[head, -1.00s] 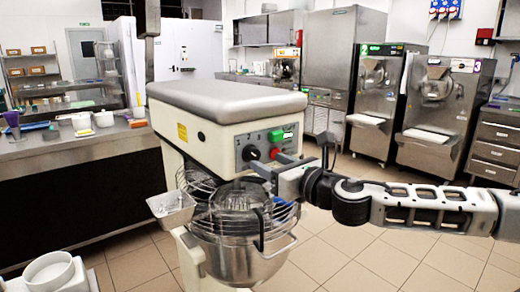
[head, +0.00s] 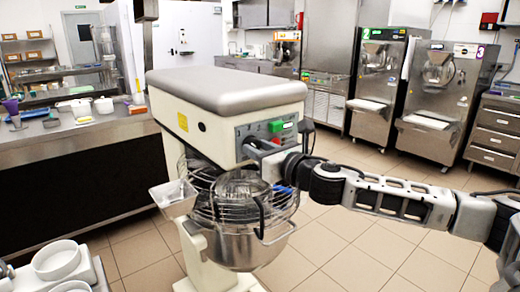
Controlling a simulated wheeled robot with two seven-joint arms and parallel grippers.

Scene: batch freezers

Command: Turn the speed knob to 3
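The mixer (head: 225,95) has a grey top and a cream body, with a control panel (head: 245,131) on its front right side. The green button (head: 276,126) and a red button (head: 277,141) show on the panel. The dark speed knob, left of and below the red button, is now mostly covered by my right gripper (head: 258,152). The gripper is up against the panel at the knob's place. I cannot tell whether its fingers are closed on the knob, and I cannot read the knob's setting. My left gripper does not show clearly.
The steel mixing bowl (head: 225,245) with its wire guard (head: 205,205) is just below the panel. A small metal tray (head: 173,197) sticks out at its left. White bowls (head: 57,260) stand at lower left. Batch freezers (head: 437,95) stand at the back right. The tiled floor (head: 345,250) is open.

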